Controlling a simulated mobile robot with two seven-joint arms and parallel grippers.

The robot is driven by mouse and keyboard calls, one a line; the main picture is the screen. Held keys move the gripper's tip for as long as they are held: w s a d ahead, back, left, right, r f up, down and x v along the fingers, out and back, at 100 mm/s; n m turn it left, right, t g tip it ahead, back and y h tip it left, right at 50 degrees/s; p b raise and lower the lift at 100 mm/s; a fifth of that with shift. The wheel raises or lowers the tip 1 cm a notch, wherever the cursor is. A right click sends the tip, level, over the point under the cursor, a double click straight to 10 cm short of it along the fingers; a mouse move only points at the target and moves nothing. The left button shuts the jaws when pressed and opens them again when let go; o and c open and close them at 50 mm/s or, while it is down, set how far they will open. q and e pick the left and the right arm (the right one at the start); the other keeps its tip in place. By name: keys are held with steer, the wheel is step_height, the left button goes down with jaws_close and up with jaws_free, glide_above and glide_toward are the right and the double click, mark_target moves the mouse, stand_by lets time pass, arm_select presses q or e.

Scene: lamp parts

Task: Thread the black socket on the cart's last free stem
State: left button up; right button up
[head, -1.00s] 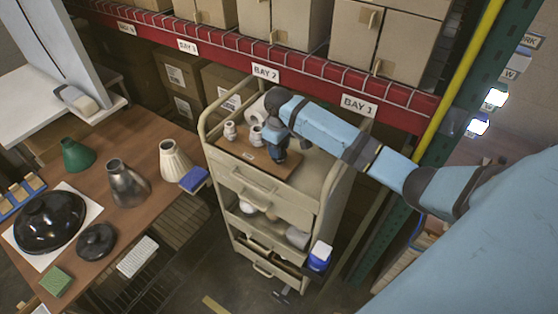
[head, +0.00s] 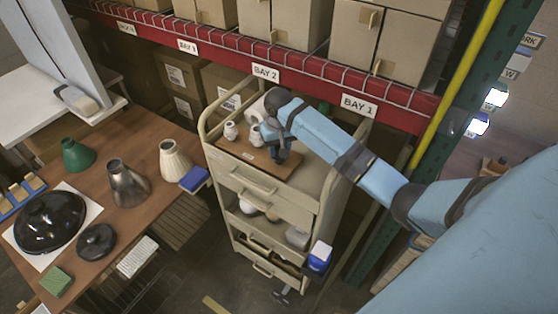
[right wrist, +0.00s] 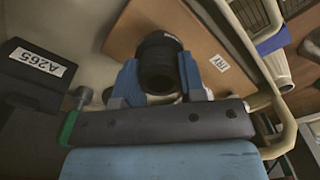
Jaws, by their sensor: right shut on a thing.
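The black socket (right wrist: 160,55) sits between the blue fingers of my right gripper (right wrist: 160,78) in the right wrist view. The gripper is shut on it, and it is over the wooden board. In the head view my right gripper (head: 279,153) is at the right part of the board (head: 240,149) on top of the beige cart (head: 262,184). Two white sockets (head: 231,130) (head: 256,136) stand on the board's left part. The stem under the black socket is hidden, so I cannot tell whether they touch. My left gripper is out of view.
A dark box labelled A265 (right wrist: 34,75) shows beside the gripper in the wrist view. The cart's raised rail (head: 206,122) borders its top. A brown table (head: 140,205) with lamp shades is at the left. The red shelf beam (head: 300,82) runs behind the cart.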

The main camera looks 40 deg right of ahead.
steer(key=m, duration=0.3)
steer(key=shift+s+a+f, duration=0.2)
steer(key=shift+a+f, duration=0.05)
steer(key=shift+f, duration=0.1)
steer(key=m, duration=0.3)
steer(key=shift+d, duration=0.1)
steer(key=shift+m, duration=0.6)
steer(key=m, duration=0.6)
steer(key=shift+w, duration=0.1)
